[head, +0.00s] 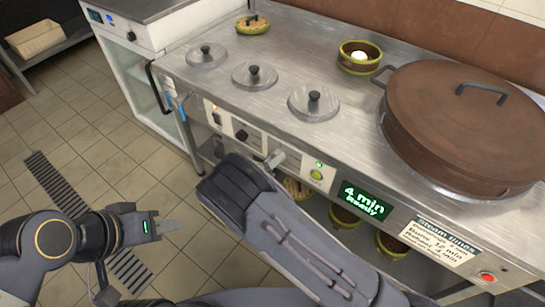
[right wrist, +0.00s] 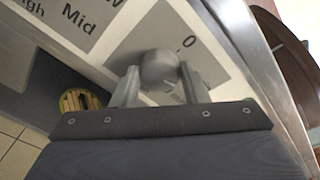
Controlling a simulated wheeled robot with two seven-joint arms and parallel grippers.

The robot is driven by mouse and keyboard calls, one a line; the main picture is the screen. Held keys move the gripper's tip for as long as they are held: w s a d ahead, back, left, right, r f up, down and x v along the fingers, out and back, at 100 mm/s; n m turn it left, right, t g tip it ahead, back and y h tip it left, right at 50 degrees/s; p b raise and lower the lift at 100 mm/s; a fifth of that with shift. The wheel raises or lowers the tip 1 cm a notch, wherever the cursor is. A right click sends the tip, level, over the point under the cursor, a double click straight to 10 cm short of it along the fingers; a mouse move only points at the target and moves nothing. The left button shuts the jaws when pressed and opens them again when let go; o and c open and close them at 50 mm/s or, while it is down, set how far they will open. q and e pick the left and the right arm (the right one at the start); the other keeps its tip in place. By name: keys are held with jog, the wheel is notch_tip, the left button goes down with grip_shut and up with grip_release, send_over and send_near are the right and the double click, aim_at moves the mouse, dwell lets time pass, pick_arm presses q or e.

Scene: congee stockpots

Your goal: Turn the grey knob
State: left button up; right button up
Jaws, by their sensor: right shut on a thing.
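The round grey knob (right wrist: 160,70) sits on a pale grey dial plate on the front panel in the right wrist view. A "0" mark shows at its upper right and part of "min" below it. My right gripper (right wrist: 158,88) has one finger on each side of the knob and is shut on it. In the head view my right gripper (head: 275,160) is at the counter's front panel, and its arm hides part of that panel. My left gripper (head: 170,227) hangs empty over the tiled floor, away from the counter; its finger gap is unclear.
A black knob (head: 242,135) is left of my right gripper. A green button (head: 316,175), a display (head: 363,200) reading "4 min Ready" and a red button (head: 487,277) are to the right. A large brown lidded pot (head: 465,125) and a green bowl (head: 359,65) stand on top.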

jog(key=shift+a+n+p, duration=0.1)
jog(key=shift+n+p, duration=0.25)
jog(key=shift+n, duration=0.75)
jog(key=shift+f+h, duration=0.1)
jog(key=shift+h, duration=0.2)
jog(key=o, duration=1)
jog(key=v, duration=0.8)
